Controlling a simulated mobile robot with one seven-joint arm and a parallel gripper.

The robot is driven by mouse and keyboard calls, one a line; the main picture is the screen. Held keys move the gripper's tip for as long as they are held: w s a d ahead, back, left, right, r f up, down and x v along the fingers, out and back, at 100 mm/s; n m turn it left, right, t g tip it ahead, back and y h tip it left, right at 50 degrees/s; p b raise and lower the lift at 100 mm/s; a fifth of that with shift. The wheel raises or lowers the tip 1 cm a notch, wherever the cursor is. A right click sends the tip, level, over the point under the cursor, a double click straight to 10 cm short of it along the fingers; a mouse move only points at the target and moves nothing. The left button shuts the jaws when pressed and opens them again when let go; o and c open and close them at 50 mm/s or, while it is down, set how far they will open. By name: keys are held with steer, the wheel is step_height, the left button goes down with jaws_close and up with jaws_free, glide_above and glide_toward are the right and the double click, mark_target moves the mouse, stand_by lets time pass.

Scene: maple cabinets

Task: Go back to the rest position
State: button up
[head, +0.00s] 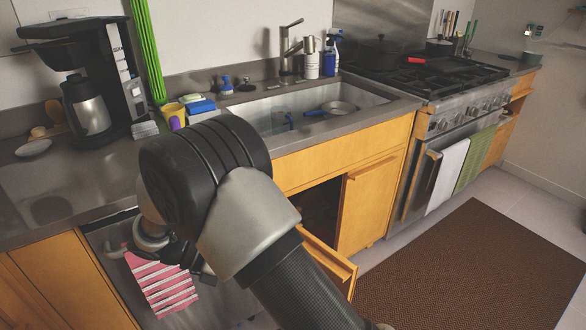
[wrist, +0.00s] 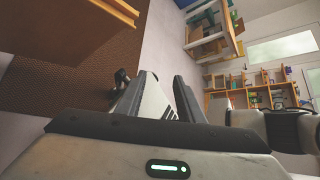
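My arm stands folded in front of the counter in the head view, with its dark elbow and grey link across the middle. My gripper (wrist: 165,76) shows in the wrist view with its two fingers apart and nothing visible between them. In the head view the gripper is mostly hidden behind my arm, so its distance from the cabinet fronts cannot be told there.
Below the sink (head: 345,103), a cabinet door (head: 331,262) stands swung out beside my arm, with a dark opening behind it. A striped towel (head: 163,287) hangs on the front at left. The stove (head: 445,115) and floor mat (head: 480,262) lie right.

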steer(key=s+d+r+m+t+y, duration=0.3)
steer(key=s+d+r+m+y, duration=0.25)
steer(key=d+r+m, duration=0.7)
steer(key=s+d+r+m+t+y, duration=0.35)
steer(key=d+r+m+y, duration=0.45)
steer(key=m, duration=0.8)
step_height(320, 180, up, 24)
steer(key=a+h+p, duration=0.1)
steer(key=p, duration=2.2)
steer(key=shift+s+g+p, duration=0.3)
steer(key=shift+g, duration=0.05)
